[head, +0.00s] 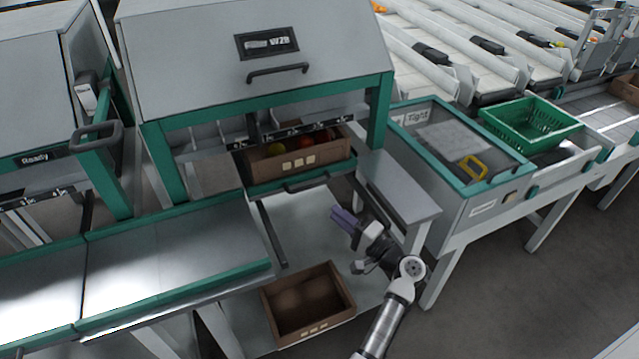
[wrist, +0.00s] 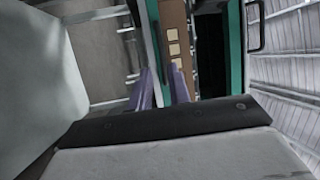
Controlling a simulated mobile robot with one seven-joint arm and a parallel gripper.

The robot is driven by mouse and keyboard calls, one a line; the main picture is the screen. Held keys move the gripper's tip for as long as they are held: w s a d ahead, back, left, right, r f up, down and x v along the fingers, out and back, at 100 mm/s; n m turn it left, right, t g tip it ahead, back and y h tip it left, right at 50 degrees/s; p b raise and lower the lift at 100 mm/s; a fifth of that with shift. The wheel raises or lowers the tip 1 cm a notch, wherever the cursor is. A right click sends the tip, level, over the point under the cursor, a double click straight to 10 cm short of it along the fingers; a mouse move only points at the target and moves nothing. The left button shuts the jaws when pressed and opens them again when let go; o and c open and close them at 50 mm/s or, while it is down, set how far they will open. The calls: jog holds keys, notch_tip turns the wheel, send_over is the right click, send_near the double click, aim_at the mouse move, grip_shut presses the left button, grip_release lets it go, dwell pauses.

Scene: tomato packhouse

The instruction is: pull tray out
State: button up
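The tray sits under the machine's hood, with a dark bar handle (head: 306,183) along its front edge. A brown crate (head: 300,168) holding several red, yellow and green tomatoes stands on it. My gripper (head: 340,217) is to the right of and below the handle, apart from it, with nothing held. Its purple fingers (wrist: 163,92) show a gap between them in the wrist view. The crate's front with pale labels (wrist: 174,42) shows beyond the fingers there. I cannot make out the handle clearly in the wrist view.
An empty brown crate (head: 308,303) sits low in front of the machine. A grey side table (head: 400,190) stands right of the opening, close to my arm. A teal-edged belt (head: 170,275) runs at left. A green crate (head: 528,122) stands far right.

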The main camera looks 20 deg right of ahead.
aim_at(309, 186)
jog(key=p+x, duration=0.1)
jog(key=x, duration=0.2)
jog(key=p+x, duration=0.1)
jog(key=x, duration=0.3)
jog(key=p+x, duration=0.1)
jog(key=x, duration=0.2)
jog(key=shift+w+d+r, duration=0.2)
jog(key=shift+w+d, duration=0.1)
jog(key=shift+w, duration=0.15)
jog(key=shift+w+a, duration=0.3)
jog(key=shift+w, duration=0.3)
jog(key=shift+c, duration=0.5)
grip_shut()
